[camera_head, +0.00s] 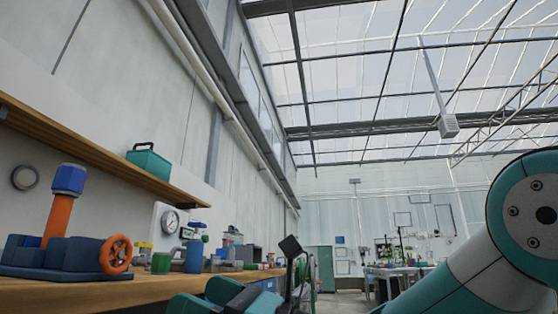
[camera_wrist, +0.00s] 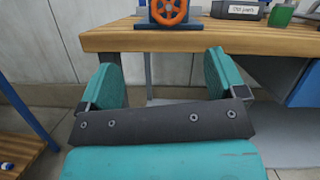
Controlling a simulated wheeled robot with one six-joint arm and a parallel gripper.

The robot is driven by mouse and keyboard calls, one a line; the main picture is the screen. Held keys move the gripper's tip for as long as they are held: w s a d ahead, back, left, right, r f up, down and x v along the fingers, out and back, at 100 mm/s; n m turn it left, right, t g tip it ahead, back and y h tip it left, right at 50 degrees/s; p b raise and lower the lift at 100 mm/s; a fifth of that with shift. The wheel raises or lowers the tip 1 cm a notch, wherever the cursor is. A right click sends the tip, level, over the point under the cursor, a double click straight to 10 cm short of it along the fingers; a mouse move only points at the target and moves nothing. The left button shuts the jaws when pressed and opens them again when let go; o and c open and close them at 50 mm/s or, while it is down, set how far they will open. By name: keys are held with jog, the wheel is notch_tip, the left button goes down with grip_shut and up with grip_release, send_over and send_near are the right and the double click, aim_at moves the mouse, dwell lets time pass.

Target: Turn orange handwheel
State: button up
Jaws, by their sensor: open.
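The orange handwheel (camera_head: 116,254) is upright on the right end of a dark blue skid assembly (camera_head: 60,272), which stands on a wooden bench at the left of the head view. In the wrist view the handwheel (camera_wrist: 169,11) is at the top, partly cut off by the frame edge, above the bench's front edge. My gripper (camera_wrist: 163,75) is open and empty, with its two teal fingers spread apart. It is short of the bench and does not touch the wheel. In the head view part of my gripper (camera_head: 225,298) shows at the bottom edge.
The wooden bench (camera_wrist: 140,40) has an overhanging front edge. A dark labelled box (camera_wrist: 235,8) and a green container (camera_wrist: 281,14) are right of the wheel. A shelf with a teal toolbox (camera_head: 149,164) hangs above. A blue cabinet (camera_wrist: 305,85) is under the bench.

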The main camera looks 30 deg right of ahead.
jog(key=s+a+r+n+g+h+p, duration=0.55)
jog(key=s+r+n+g+p, duration=0.3)
jog(key=n+p, duration=1.25)
jog(key=s+d+r+n+g+h+p, duration=0.3)
jog(key=s+d+r+n+h+p, duration=0.4)
jog(key=p, duration=1.3)
jog(key=shift+s+d+r+n+p, duration=0.2)
jog(key=shift+s+r+n+p, duration=0.1)
jog(key=shift+s+r, duration=0.35)
jog(key=shift+w+g, duration=0.1)
jog(key=shift+g, duration=0.15)
